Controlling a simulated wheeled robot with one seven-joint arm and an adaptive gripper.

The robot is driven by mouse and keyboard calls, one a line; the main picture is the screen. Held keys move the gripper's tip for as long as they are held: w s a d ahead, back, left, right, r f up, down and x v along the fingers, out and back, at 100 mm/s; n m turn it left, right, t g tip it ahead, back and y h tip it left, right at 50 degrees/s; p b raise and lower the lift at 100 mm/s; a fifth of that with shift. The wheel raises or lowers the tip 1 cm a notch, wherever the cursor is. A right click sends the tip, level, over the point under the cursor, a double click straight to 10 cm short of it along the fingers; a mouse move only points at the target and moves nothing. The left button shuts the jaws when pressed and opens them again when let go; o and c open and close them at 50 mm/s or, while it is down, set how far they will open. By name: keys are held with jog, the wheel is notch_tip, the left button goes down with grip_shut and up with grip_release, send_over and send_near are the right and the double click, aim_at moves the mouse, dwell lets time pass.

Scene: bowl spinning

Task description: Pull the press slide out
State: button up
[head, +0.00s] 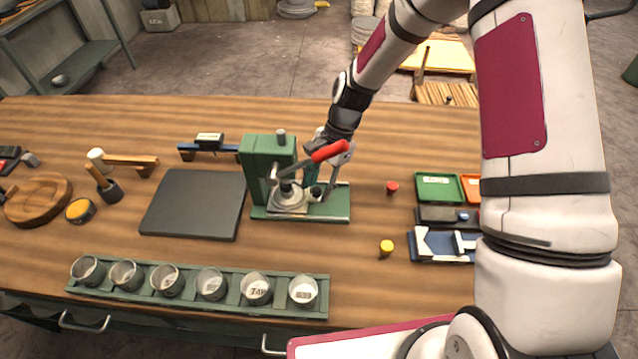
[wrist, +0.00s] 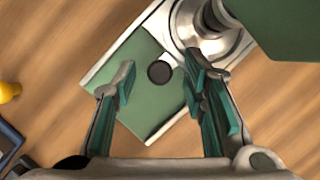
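The green press (head: 268,160) stands on a green base plate with a pale rim, and it has a red-handled lever (head: 328,151). The slide (head: 288,205), a pale metal plate with a round die, sits under the press head; it also shows at the top of the wrist view (wrist: 165,22). A small black knob (wrist: 159,72) stands beside it over the green base, and shows in the head view (head: 315,191). My gripper (wrist: 157,88) is open above the base, with the knob between its teal-padded fingers in the picture. Contact cannot be told. In the head view my gripper (head: 318,180) is partly hidden by the lever.
A dark mat (head: 195,204) lies left of the press. A green rack (head: 235,305) with several glass cups runs along the front. A red peg (head: 392,187) and a yellow peg (head: 386,248) stand to the right, before small trays (head: 438,187). Bare tabletop lies just right of the press.

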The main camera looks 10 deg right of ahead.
grip_shut()
jog(key=d, duration=0.3)
jog(key=s+d, duration=0.1)
jog(key=d, duration=0.2)
jog(key=d+p, duration=0.1)
jog(key=d, duration=0.2)
jog(key=shift+s+d, duration=0.3)
jog(key=shift+s, duration=0.1)
grip_release()
jog(key=v, duration=1.2)
